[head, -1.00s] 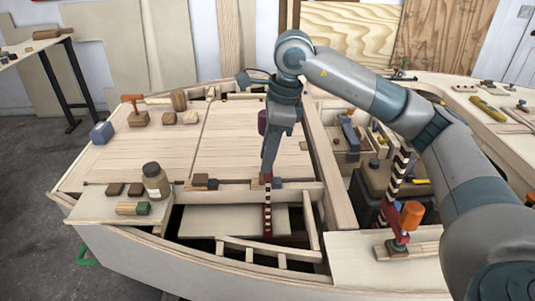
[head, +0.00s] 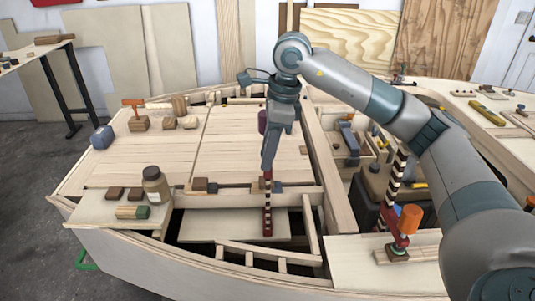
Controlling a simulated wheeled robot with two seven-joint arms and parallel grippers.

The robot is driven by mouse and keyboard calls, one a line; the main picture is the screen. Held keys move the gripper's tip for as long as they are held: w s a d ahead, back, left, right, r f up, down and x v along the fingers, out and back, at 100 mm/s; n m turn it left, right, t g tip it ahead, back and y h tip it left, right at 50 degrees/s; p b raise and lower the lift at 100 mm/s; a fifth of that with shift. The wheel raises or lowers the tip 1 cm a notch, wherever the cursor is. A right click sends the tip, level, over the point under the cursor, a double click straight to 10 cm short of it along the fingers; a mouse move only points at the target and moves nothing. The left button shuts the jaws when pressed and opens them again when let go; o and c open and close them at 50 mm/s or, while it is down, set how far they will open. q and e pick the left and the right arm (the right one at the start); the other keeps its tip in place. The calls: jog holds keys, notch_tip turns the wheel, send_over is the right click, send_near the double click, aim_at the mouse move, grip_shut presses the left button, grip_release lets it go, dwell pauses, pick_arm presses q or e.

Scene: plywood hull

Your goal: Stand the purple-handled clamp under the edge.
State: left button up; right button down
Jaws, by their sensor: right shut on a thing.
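The purple-handled clamp has a dark purple handle (head: 262,122) that shows just left of my right gripper. Its black-and-white striped bar with red parts (head: 267,205) hangs upright below the fingers. My right gripper (head: 268,168) points down and is shut on this clamp at the front edge of the deck panels (head: 240,160). The clamp's lower end reaches down in front of a pale board in the opening (head: 205,226). The gripper hides part of the clamp, and I cannot tell whether its lower end touches anything. My left gripper is not in view.
An orange-handled clamp (head: 410,218) stands on the right front panel. A jar (head: 155,184) and small blocks sit on the left front panel. Wooden blocks (head: 206,185) lie beside the held clamp. Curved ribs (head: 265,252) cross the front of the opening.

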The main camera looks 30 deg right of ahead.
jog(key=shift+w+a+f, duration=0.15)
jog(key=shift+a+f, duration=0.05)
jog(key=shift+f, duration=0.15)
dwell(0.5)
jog(key=c, duration=1.2)
grip_release()
jog(key=shift+f+b, duration=0.1)
jog(key=shift+b, duration=0.2)
jog(key=shift+d+r+p, duration=0.35)
jog(key=shift+r+p, duration=0.2)
jog(key=shift+r, duration=0.2)
jog(key=shift+s+d+r+p, duration=0.15)
jog(key=shift+r+p, duration=0.5)
jog(key=shift+r, duration=0.55)
jog(key=shift+s+d+r+p, duration=0.15)
jog(key=shift+r+p, duration=0.45)
jog(key=shift+r, duration=0.65)
jog(key=shift+s+d+r+p, duration=0.15)
jog(key=shift+r+p, duration=0.5)
jog(key=shift+r, duration=0.55)
jog(key=shift+w, duration=0.1)
